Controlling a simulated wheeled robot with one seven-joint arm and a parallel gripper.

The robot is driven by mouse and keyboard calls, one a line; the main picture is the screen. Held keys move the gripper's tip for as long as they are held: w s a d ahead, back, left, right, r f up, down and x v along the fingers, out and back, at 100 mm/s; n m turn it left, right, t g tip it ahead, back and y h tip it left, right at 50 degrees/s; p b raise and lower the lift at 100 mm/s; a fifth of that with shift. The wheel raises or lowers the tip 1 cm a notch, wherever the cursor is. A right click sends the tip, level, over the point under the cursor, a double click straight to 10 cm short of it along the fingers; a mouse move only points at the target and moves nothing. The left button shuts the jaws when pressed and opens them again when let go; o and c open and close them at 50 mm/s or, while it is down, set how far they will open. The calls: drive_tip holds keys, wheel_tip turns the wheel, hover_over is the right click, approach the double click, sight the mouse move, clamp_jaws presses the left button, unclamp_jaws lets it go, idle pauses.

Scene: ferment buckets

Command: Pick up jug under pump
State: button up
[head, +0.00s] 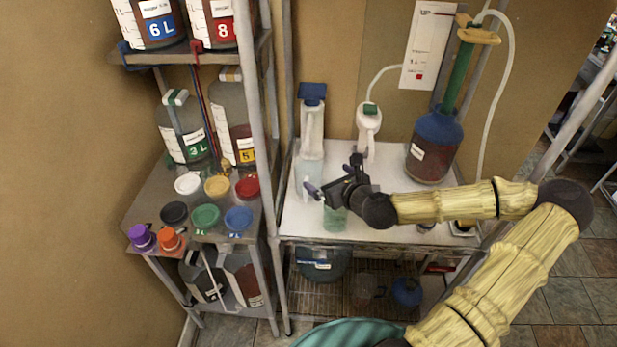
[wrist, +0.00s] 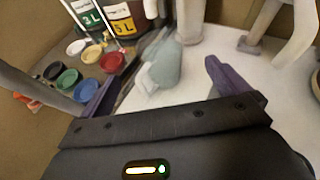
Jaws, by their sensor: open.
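The jug (head: 306,176) is pale, translucent and bluish, with a white handle. It stands upright on the white shelf top, just in front of a tall white pump (head: 312,130) with a blue top. The jug also shows in the wrist view (wrist: 166,66), at upper centre between my two purple fingers. My gripper (head: 331,178) is open and empty, to the right of the jug and close to it. Its fingers show at left and right in the wrist view (wrist: 160,88). I cannot tell whether a finger touches the jug.
A left rack holds colored lids (head: 205,216) and jugs; a metal post (head: 268,160) stands between.

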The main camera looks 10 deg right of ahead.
drive_tip(key=p, duration=0.1)
approach(302, 161)
drive_tip(key=s, duration=0.1)
drive_tip(key=shift+w+d+r, duration=0.1)
drive_tip(key=shift+w+d, duration=0.1)
drive_tip(key=shift+w, duration=0.1)
drive_tip(key=shift+p+x, duration=1.2)
drive_tip(key=shift+x, duration=1.45)
drive_tip(key=shift+s, duration=0.1)
drive_tip(key=c, duration=1.9)
drive_tip(key=shift+a, duration=0.1)
